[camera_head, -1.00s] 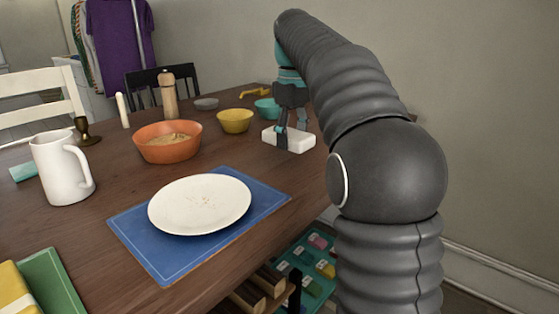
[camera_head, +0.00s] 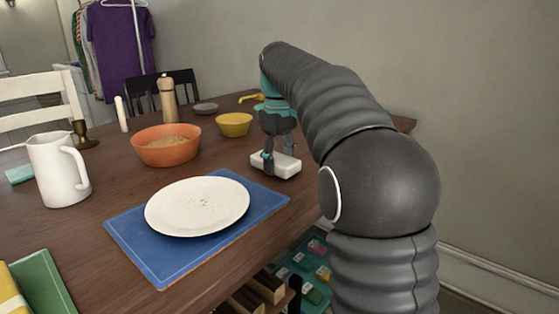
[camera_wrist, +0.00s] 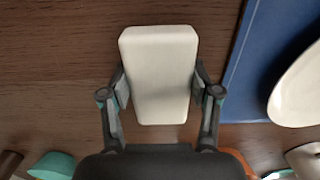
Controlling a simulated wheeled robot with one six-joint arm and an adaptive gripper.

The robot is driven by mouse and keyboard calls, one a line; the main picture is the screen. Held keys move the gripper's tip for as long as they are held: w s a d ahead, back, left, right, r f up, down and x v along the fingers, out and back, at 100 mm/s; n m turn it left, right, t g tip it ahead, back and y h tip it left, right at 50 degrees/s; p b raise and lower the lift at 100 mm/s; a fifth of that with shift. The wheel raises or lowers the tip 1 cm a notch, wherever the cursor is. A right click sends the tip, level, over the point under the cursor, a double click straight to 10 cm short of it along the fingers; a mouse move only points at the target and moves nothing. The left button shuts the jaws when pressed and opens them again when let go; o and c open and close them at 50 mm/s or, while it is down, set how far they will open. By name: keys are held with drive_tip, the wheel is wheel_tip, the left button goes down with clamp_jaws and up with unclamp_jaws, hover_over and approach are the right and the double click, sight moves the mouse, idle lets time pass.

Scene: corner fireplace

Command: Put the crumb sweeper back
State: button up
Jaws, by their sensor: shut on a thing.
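The crumb sweeper (camera_head: 275,166) looks like a white rounded block. My gripper (camera_head: 280,158) is shut on it, with one finger on each side; the wrist view shows the same white block (camera_wrist: 160,55) between the fingers (camera_wrist: 160,88). The sweeper is over the table (camera_head: 120,170), just beyond the far right corner of the blue placemat (camera_head: 150,255). I cannot tell whether it touches the wood. A white plate (camera_head: 165,215) with brown crumbs in its middle lies on the placemat. The sweeper's underside is hidden.
An orange bowl (camera_head: 165,156), a yellow bowl (camera_head: 234,130), a wooden mill (camera_head: 167,101) and a white pitcher (camera_head: 55,165) stand on the table. A teal shelf with small items (camera_head: 305,272) is below the table's right edge. Bare wood lies between the bowls and the placemat.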

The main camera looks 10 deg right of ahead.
sight(279, 159)
drive_tip(key=o, duration=1.2)
wheel_tip(279, 159, up, 12)
drive_tip(key=p, duration=0.4)
drive_tip(key=shift+r, duration=0.1)
